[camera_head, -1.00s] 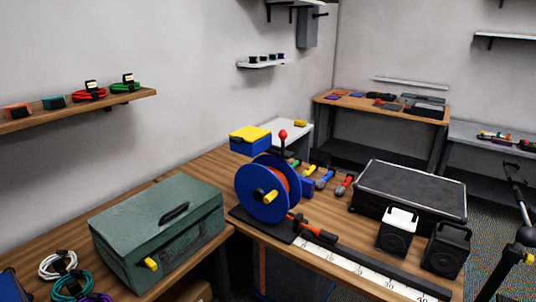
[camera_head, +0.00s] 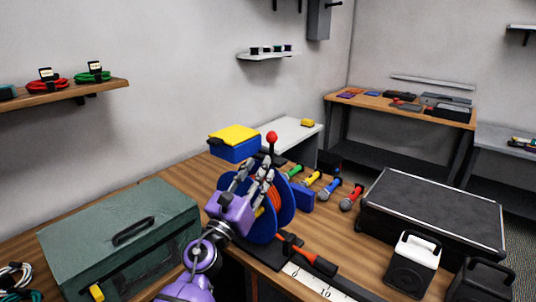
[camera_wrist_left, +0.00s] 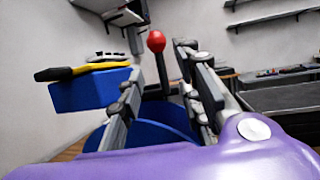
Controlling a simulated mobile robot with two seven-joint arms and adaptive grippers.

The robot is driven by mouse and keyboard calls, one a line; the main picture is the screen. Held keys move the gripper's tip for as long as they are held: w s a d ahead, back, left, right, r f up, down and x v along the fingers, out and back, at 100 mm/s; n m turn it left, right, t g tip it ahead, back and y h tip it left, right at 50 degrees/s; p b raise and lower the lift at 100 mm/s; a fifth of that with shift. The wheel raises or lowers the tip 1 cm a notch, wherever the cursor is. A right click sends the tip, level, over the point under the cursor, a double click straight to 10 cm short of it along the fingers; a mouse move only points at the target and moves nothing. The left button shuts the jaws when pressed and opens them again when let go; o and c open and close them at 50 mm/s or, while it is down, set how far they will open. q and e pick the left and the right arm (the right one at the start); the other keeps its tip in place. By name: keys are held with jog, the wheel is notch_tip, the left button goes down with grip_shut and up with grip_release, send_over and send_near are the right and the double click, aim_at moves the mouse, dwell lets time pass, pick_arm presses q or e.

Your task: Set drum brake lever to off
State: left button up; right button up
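The drum brake lever (camera_head: 272,137) is a dark rod with a red ball on top. It stands nearly upright behind the blue cable drum (camera_head: 287,203). My left gripper (camera_head: 258,172) is in front of the drum and hides much of it. Its fingers are apart and nothing is between them. In the left wrist view the red-topped lever (camera_wrist_left: 157,41) stands beyond the open fingers (camera_wrist_left: 158,85), in the gap between them, with the blue drum (camera_wrist_left: 160,133) below. I cannot tell whether any finger touches the drum. My right gripper is out of view.
A green case (camera_head: 120,240) is at left.

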aim_at(271, 147)
pick_arm(q)
jog(key=x, duration=0.7)
grip_shut()
jog(key=shift+f, duration=0.1)
